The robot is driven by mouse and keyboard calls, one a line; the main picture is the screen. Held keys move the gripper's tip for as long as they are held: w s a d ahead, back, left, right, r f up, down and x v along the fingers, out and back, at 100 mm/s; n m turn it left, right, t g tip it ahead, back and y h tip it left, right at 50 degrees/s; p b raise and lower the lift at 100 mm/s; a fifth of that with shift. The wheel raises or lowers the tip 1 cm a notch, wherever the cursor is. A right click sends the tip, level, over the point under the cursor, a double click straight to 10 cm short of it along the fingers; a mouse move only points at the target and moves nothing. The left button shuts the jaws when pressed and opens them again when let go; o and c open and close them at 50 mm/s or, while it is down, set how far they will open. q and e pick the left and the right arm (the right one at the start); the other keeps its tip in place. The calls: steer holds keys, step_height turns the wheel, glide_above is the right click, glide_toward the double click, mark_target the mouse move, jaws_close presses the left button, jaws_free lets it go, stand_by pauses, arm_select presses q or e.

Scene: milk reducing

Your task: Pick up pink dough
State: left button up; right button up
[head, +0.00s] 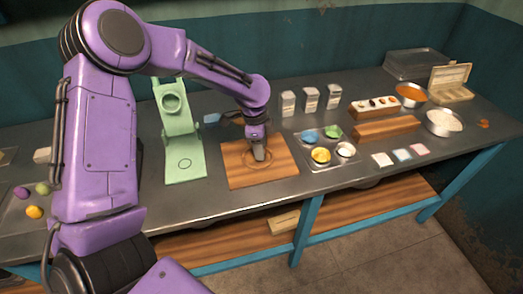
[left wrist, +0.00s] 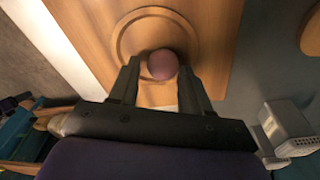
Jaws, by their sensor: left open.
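The pink dough (left wrist: 163,62) is a small round ball in the left wrist view. It sits by the ring groove of a wooden board (head: 282,176). My left gripper (left wrist: 159,74) is open, with its two fingertips on either side of the ball. I cannot tell whether they touch it. In the head view my left gripper (head: 259,156) points down over the board's ring, and the dough is hidden behind it. My right gripper is not in view.
A green press (head: 184,160) stands left of the board. A tray (head: 318,164) with colored bowls lies right of it. White cartons (head: 288,103) stand behind. A purple ball (head: 22,192), a green ball (head: 43,188) and a yellow ball (head: 34,212) lie far left.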

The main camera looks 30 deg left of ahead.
arm_select(q)
steer(key=shift+w+f, duration=0.15)
steer(key=shift+f, duration=0.35)
steer(key=shift+s+r, duration=0.15)
steer(key=shift+s, duration=0.3)
steer(key=shift+w, duration=0.1)
steer(key=c, duration=0.8)
